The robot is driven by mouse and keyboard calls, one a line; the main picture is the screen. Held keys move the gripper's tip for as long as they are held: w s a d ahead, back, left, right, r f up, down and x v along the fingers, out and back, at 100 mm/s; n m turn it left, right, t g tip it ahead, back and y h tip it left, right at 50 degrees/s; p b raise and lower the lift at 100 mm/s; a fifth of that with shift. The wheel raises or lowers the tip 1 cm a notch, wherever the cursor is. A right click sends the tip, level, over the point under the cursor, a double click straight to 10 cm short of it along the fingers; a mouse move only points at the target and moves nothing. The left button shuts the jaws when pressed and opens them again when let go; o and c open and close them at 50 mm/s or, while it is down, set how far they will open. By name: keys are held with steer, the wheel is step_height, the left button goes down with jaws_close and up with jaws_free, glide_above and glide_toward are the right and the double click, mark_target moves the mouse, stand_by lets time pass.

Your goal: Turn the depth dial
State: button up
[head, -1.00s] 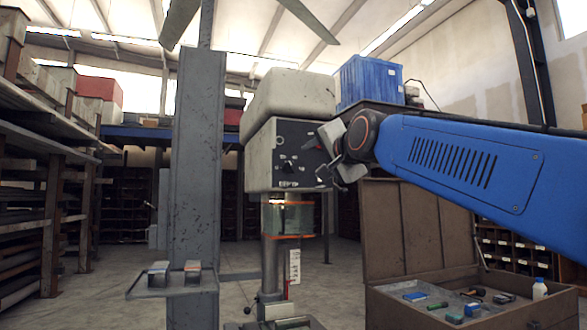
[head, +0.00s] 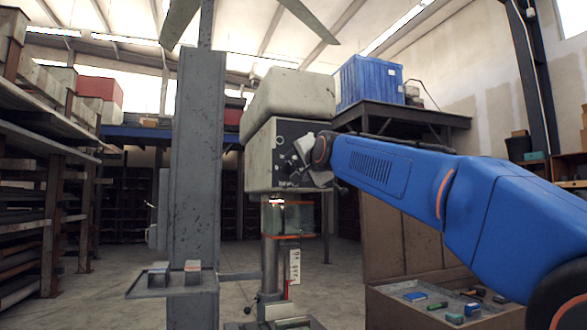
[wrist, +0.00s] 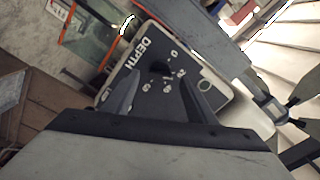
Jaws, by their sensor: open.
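The drill press's dark control panel (head: 262,150) faces me below a cream motor cover (head: 290,97). In the wrist view the panel (wrist: 178,92) shows tilted, with the word DEPTH and several pale marks. The depth dial (wrist: 160,68) is a small dark knob beside that word, between and beyond my fingertips. My gripper (wrist: 160,80) is open, with one finger on each side of the dial and nothing held. Whether a finger touches the dial I cannot tell. In the head view my gripper (head: 303,160) is in front of the panel's right part and covers most of the dial.
An orange-edged clear guard (head: 300,218) hangs under the drill head. A grey column (head: 195,150) with a small tray (head: 150,290) stands left. A brown open chest (head: 400,312) with tools is at lower right. A blue crate (head: 370,82) sits on a platform behind.

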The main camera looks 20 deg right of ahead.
mark_target(291, 168)
steer(key=shift+w, duration=1.4)
steer(key=c, duration=1.1)
steer(key=n, duration=0.5)
steer(key=shift+n, duration=0.4)
steer(key=n, duration=0.5)
steer(key=shift+n, duration=0.4)
steer(key=shift+f+n, duration=0.1)
steer(key=shift+n, duration=0.2)
